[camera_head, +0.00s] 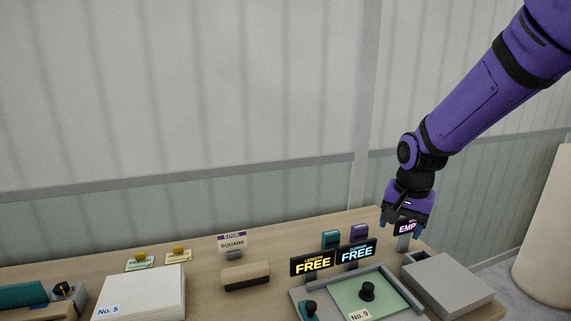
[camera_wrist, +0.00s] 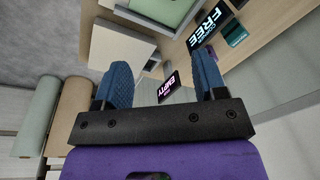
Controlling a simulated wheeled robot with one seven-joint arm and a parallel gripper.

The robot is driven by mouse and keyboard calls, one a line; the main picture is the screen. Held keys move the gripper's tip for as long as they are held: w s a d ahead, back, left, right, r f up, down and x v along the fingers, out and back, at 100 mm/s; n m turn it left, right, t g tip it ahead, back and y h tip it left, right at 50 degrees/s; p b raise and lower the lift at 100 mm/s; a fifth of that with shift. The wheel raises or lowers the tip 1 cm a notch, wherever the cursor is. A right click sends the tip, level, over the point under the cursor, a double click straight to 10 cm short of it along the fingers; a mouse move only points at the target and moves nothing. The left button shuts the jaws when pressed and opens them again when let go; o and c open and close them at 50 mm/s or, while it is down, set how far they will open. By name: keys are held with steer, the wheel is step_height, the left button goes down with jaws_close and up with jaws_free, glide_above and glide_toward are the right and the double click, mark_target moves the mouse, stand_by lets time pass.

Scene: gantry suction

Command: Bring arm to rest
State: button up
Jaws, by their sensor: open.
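My arm (camera_head: 475,100) is purple with black joints and reaches in from the upper right of the head view. My gripper (camera_head: 399,226) hangs over the back right part of the table, pointing down. In the wrist view its two blue ridged fingers stand wide apart, and my gripper (camera_wrist: 163,72) holds nothing between them. A small dark sign reading EMPTY (camera_wrist: 168,86) shows between the fingers in the wrist view. In the head view the same sign (camera_head: 406,227) is partly hidden by my gripper; I cannot tell whether they touch.
A grey box (camera_head: 450,287) stands at the table's right end. Two FREE signs (camera_head: 313,263) stand behind a grey tray with a green plate (camera_head: 385,297). A white stack (camera_head: 140,292), a brush-like block (camera_head: 245,276) and a SQUARE card (camera_head: 232,243) lie further left. Air above the table's left is clear.

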steer(key=s+d+r+n+t, duration=0.1)
steer(key=s+r+n, duration=0.1)
steer(key=s+r, duration=0.3)
steer(key=s+d+r+n+t, duration=0.1)
steer(key=s+r, duration=0.4)
steer(key=s, duration=0.6)
steer(key=s+d+r+n+t, duration=0.1)
steer(key=s+d+r+n, duration=0.1)
steer(key=s+r, duration=0.3)
steer(key=s+n, duration=0.1)
steer(key=s, duration=0.2)
steer(key=shift+s+d+n+t, duration=0.2)
steer(key=shift+n+t, duration=0.1)
stand_by(1.2)
